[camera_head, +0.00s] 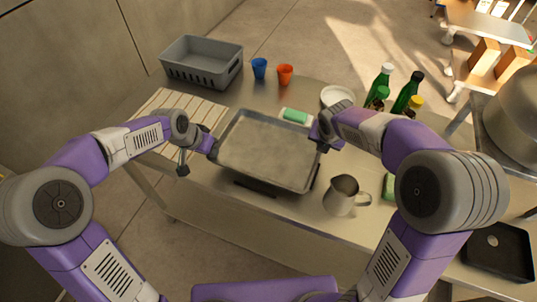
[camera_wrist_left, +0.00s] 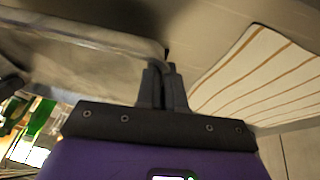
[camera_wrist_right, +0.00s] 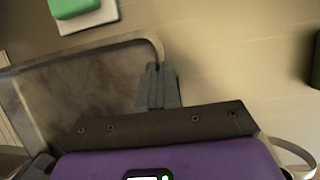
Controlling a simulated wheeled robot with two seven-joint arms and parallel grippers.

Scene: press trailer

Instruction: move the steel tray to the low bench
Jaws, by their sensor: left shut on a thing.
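The steel tray (camera_head: 265,150) is a shallow grey rectangle at the centre of the head view, over the metal table. Its rim crosses the left wrist view (camera_wrist_left: 85,35) and the right wrist view (camera_wrist_right: 85,85). My left gripper (camera_head: 213,152) is shut on its left rim; the fingers (camera_wrist_left: 162,85) meet the rim near a corner. My right gripper (camera_head: 322,140) is at its right rim; the fingers (camera_wrist_right: 157,85) are close together on the rim near a corner. The tray looks empty and roughly level. I cannot clearly identify the low bench.
A pale striped or slatted surface (camera_head: 160,104) lies left of the tray. A grey crate (camera_head: 205,68), blue cup (camera_head: 259,68) and orange cup (camera_head: 285,74) stand behind. A green sponge (camera_head: 295,115), bottles (camera_head: 408,92) and a metal jug (camera_head: 342,195) are near the right side.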

